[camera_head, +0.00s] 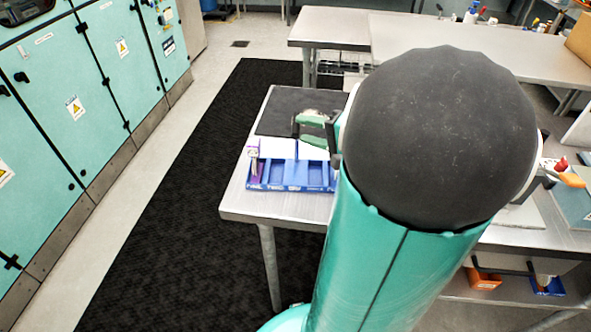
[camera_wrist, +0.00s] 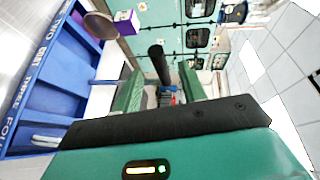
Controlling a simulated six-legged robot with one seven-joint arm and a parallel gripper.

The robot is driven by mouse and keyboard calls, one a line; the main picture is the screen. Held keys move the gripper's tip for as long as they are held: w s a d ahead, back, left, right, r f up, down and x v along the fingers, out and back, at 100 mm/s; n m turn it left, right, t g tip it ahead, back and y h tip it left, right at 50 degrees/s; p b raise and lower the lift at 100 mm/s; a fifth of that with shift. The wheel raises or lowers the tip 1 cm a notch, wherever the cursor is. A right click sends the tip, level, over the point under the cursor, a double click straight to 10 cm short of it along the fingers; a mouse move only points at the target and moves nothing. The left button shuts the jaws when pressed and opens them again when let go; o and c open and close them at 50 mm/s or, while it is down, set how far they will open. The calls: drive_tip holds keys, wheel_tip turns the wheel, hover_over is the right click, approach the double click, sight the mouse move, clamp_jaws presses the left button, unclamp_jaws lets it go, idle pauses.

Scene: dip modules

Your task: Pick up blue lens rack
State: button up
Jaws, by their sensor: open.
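A blue compartment tray (camera_head: 290,187) with white lettering lies near the front edge of the metal table. It also shows along the left side of the wrist view (camera_wrist: 40,70). I cannot tell whether this tray is the blue lens rack, and no other clear rack shows. My gripper (camera_head: 313,132) has green fingers and hangs above the tray's back edge in the head view. In the wrist view my gripper (camera_wrist: 160,92) is open, with no held object visible between its fingers. My arm hides the right part of the table.
A purple-and-white item (camera_head: 254,165) stands at the tray's left end. A black mat (camera_head: 285,108) lies behind the tray. Teal cabinets (camera_head: 85,110) line the left, beyond a dark floor mat (camera_head: 180,170). A blue bin (camera_head: 547,287) sits on the lower shelf.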

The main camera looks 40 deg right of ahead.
drive_tip(key=x, duration=0.5)
drive_tip(key=shift+w, duration=0.35)
clamp_jaws()
drive_tip(key=shift+r, duration=0.1)
